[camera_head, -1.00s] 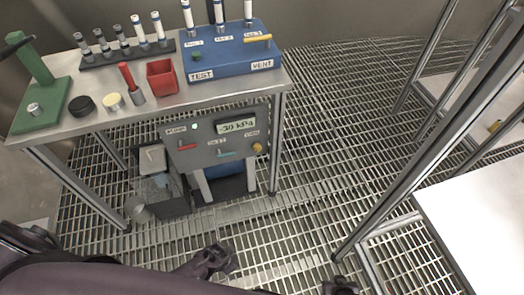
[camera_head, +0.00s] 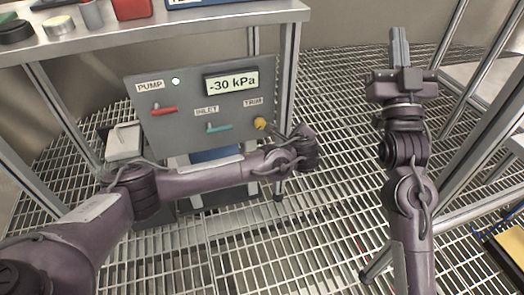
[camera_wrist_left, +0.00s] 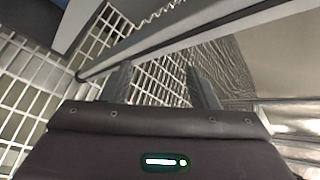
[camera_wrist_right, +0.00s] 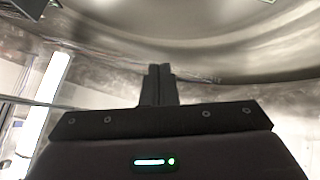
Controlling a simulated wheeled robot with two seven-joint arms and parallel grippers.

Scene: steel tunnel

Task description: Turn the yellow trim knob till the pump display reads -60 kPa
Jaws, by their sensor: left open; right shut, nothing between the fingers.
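The yellow trim knob (camera_head: 261,123) is on the right of the grey pump panel (camera_head: 165,125), below the display (camera_head: 232,83), which reads -30 kPa. My left arm reaches across below the panel. Its wrist is just right of the knob, and its gripper is mostly hidden in the head view. The left wrist view shows the left gripper (camera_wrist_left: 158,82) open and empty over grating and a metal bar; the knob is not seen there. My right gripper (camera_head: 398,45) points upward, well right of the panel; its fingers are together and empty in the right wrist view (camera_wrist_right: 158,82).
Metal framing (camera_head: 495,110) stands at the right.

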